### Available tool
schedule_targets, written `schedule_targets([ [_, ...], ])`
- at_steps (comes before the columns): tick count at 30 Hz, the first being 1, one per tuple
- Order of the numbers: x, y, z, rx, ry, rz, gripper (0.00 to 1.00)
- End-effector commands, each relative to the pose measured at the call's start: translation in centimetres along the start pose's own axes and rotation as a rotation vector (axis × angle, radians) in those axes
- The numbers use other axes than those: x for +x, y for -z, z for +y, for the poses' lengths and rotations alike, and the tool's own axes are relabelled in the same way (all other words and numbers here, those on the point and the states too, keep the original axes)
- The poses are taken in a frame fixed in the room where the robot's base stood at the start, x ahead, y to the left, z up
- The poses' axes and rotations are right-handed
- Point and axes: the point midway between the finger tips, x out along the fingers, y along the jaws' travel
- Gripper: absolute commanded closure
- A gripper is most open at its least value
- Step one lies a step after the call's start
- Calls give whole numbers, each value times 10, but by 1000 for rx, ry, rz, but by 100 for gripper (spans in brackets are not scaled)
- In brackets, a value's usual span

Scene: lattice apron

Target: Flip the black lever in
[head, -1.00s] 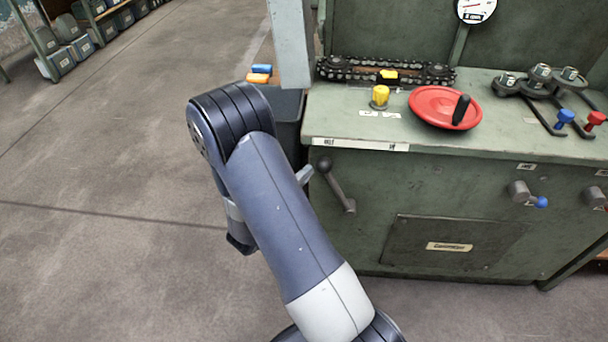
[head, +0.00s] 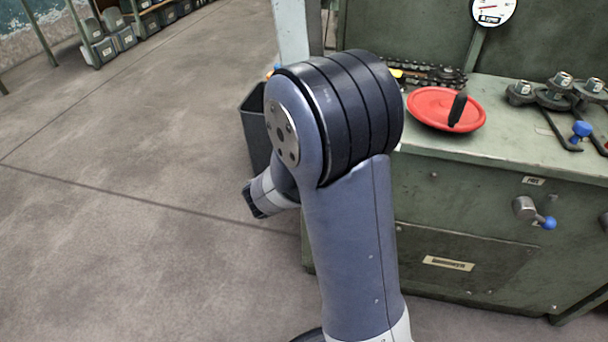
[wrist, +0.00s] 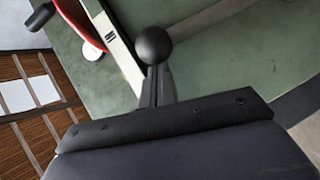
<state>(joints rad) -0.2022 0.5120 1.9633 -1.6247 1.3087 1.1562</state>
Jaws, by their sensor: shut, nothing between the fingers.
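The black lever shows in the wrist view as a round black knob (wrist: 153,46) on a grey rod (wrist: 200,21) that runs to the upper right, against the green cabinet front. In the head view my arm hides this lever. My gripper (wrist: 157,72) is shut and empty in the wrist view, its fingers pointing up the picture at the knob. The knob overlaps the fingertips; I cannot tell whether they touch. My gripper is hidden behind my arm in the head view.
The green cabinet (head: 470,205) carries a red handwheel (head: 430,104) with a black handle, a chain (head: 440,74) and clamps (head: 553,92) on top. A blue-tipped lever (head: 535,213) is on its front. A dark bin (head: 252,125) stands to the left. Open floor (head: 120,200) lies further left.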

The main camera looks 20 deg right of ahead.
Motion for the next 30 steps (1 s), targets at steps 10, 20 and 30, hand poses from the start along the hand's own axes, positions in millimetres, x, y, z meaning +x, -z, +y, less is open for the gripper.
schedule_targets([
  [10, 26, -40, 11, 191, 123, -3, 100],
  [20, 39, -59, 16, 286, 190, -1, 100],
  [30, 43, -66, 17, 307, 204, -11, 100],
])
